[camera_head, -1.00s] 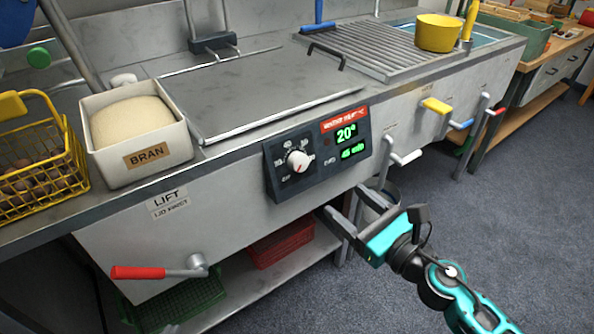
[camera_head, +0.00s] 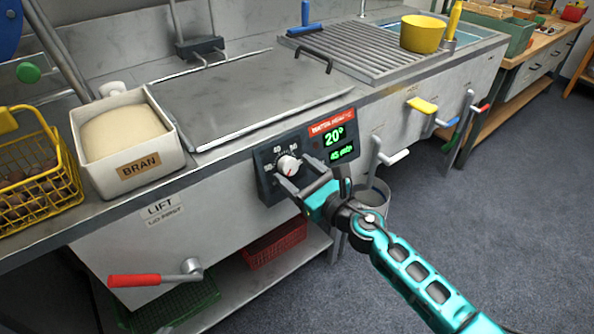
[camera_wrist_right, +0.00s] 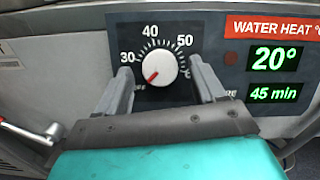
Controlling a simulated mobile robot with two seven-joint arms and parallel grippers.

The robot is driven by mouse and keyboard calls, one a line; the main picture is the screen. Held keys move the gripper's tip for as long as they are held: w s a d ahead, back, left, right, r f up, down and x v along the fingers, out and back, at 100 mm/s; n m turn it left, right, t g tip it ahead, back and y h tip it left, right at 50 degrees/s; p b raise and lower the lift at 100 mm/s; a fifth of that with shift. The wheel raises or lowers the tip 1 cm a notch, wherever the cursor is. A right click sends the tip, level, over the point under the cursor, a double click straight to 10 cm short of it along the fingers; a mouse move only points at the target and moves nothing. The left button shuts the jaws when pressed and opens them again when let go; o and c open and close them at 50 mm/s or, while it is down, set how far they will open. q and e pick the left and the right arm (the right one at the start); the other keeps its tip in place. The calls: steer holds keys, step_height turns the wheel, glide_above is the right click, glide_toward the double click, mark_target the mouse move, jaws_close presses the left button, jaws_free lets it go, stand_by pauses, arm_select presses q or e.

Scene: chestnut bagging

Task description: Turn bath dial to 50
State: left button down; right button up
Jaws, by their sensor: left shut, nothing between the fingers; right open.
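The bath dial is a white round knob with a red pointer mark (camera_head: 288,166) on a dark control panel (camera_head: 266,183) on the front of the steel bath. It also shows in the right wrist view (camera_wrist_right: 160,69), with its red mark pointing down-left, below the 30 on the scale. The green display (camera_wrist_right: 274,58) reads 20°, with 45 min below it. My right gripper (camera_head: 292,178) is open in front of the panel. In the wrist view its fingers (camera_wrist_right: 163,84) stand on either side of the knob's lower part, apart from it. My left gripper is out of view.
A bran tub (camera_head: 176,141) and a yellow wire basket (camera_head: 55,190) stand left on the counter. A flat steel lid (camera_head: 240,90) covers the bath. A red-handled crank (camera_head: 140,281) juts out at lower left; yellow, blue and white levers (camera_head: 420,105) are to the right.

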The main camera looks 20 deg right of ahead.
steer(key=shift+w, duration=0.2)
steer(key=c, duration=1.1)
